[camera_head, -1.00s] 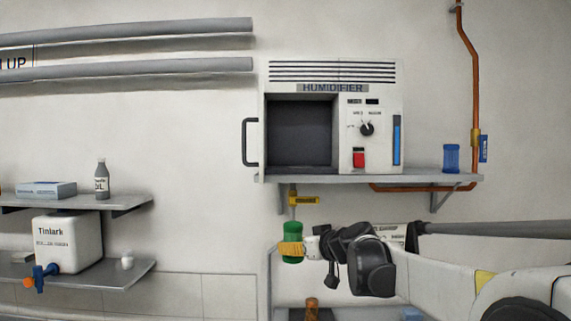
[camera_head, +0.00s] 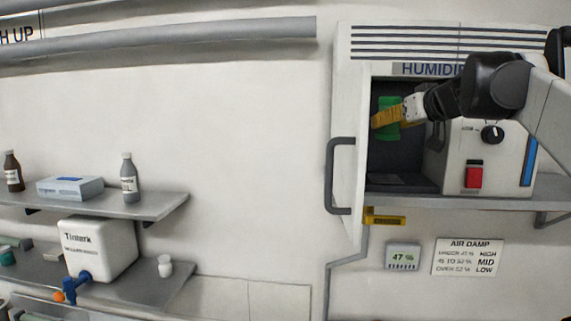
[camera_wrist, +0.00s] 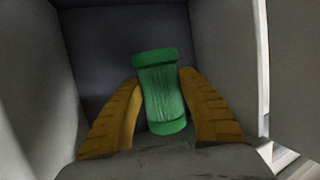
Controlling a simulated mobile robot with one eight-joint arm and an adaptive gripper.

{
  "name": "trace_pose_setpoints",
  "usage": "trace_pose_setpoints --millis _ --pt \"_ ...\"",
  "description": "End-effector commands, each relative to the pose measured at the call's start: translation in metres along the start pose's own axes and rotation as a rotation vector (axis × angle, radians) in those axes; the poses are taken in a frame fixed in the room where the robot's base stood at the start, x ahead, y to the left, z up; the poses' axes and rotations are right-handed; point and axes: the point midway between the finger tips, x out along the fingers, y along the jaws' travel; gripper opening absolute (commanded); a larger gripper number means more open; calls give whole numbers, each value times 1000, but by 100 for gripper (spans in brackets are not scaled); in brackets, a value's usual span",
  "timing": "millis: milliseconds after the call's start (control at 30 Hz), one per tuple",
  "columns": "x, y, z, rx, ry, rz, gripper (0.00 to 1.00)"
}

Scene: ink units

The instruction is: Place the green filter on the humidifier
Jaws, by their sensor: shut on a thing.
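The green filter (camera_head: 388,117) is a ribbed cylinder with wider end caps. My gripper (camera_head: 384,118) is shut on it and holds it in the opening of the humidifier (camera_head: 345,115), near the left side. In the wrist view the green filter (camera_wrist: 161,92) stands slightly tilted between the two yellow fingers of my gripper (camera_wrist: 161,98), with the dark compartment behind it. The humidifier's grey inner walls (camera_wrist: 220,50) show on both sides. I cannot tell whether the filter touches the compartment floor or back. My arm hides part of the humidifier's front.
The humidifier stands on a wall shelf (camera_head: 480,200). Its open door with a dark handle (camera_head: 338,175) is left of the opening. A red switch (camera_head: 473,175) and a dial (camera_head: 492,134) are to the right. A 47 % display (camera_head: 403,256) and an air damp chart (camera_head: 467,257) hang below.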

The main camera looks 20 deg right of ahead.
Motion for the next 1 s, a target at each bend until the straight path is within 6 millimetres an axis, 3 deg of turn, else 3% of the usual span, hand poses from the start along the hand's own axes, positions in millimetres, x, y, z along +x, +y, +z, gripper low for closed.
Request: trace_pose_setpoints --millis 600,1000 --pt "26 0 85 0 0 0 11" --pt "29 0 95 0 0 0 11"
